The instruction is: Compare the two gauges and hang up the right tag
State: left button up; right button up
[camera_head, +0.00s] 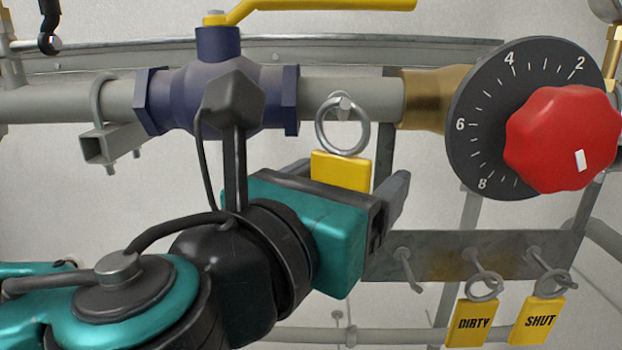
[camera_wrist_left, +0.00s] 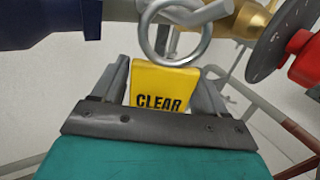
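The yellow CLEAR tag (camera_wrist_left: 160,88) has its metal ring (camera_head: 342,125) around a peg (camera_head: 343,104) on the pipe just right of the blue valve. My left gripper (camera_head: 352,178) is just below it, its fingers spread on both sides of the tag. In the wrist view, the left gripper (camera_wrist_left: 163,85) looks open, with a gap beside the tag. The lower part of the tag is hidden in the head view. The DIRTY tag (camera_head: 473,322) and SHUT tag (camera_head: 538,320) hang from the hook rail (camera_head: 450,256). Neither gauge face is readable. My right gripper is out of view.
The blue valve (camera_head: 215,85) has a yellow handle (camera_head: 330,5) above. A black numbered dial with a red knob (camera_head: 563,138) stands to the right. The rail's left hook (camera_head: 407,270) is bare. A brass fitting (camera_head: 611,50) is at the upper right edge.

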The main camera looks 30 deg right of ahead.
pick_arm(q)
jog(key=shift+o, duration=1.4)
